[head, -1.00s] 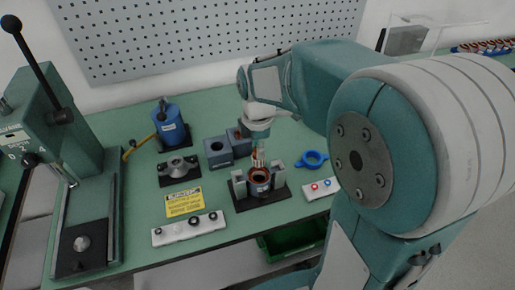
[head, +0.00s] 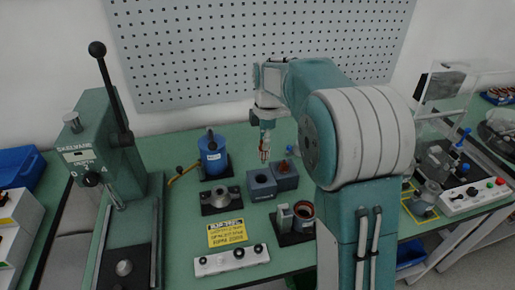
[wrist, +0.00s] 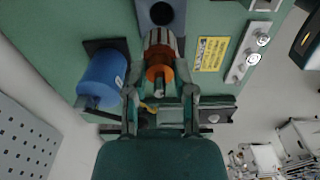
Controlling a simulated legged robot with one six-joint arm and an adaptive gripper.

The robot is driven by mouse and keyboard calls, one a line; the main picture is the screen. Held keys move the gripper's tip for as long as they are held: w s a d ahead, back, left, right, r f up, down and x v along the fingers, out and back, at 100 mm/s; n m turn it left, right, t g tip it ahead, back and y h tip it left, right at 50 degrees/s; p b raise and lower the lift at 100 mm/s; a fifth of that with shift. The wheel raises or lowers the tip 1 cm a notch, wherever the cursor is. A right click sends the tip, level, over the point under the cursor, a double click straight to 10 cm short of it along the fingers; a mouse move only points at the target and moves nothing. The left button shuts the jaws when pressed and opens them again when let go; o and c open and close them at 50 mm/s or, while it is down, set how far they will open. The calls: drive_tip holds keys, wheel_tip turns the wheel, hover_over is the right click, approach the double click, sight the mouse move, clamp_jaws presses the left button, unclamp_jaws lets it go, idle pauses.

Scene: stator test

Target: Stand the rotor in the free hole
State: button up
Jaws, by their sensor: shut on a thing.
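My gripper (head: 265,138) is shut on the rotor (head: 264,154), which hangs below the fingers above the bench. In the wrist view the rotor (wrist: 160,52) shows a copper winding and a silvery ribbed body between the two fingers. Two grey blocks stand near the rotor in the head view. The front left block (head: 262,187) has an empty dark round hole, which also shows in the wrist view (wrist: 161,13). The block behind it at right (head: 287,178) has a small orange-brown part standing in it. The rotor appears behind and above the blocks, clear of the hole.
A stator fixture (head: 304,211) with a copper ring stands at front right, partly beside my arm. A lever press (head: 105,160) stands far left.

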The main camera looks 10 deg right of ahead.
sight(259, 148)
drive_tip(key=shift+d+f, duration=0.65)
drive_tip(key=shift+f, duration=0.15)
drive_tip(key=shift+a+f, duration=0.25)
drive_tip(key=shift+f, duration=0.55)
drive_tip(key=shift+a+f, duration=0.2)
drive_tip(key=shift+f, duration=0.55)
drive_tip(key=shift+s+a, duration=0.1)
drive_tip(key=shift+a, duration=0.7)
drive_tip(key=shift+a, duration=0.15)
drive_tip(key=shift+d+f, duration=0.2)
drive_tip(key=shift+f, duration=0.65)
drive_tip(key=shift+d+f, duration=0.15)
drive_tip(key=shift+f, duration=0.85)
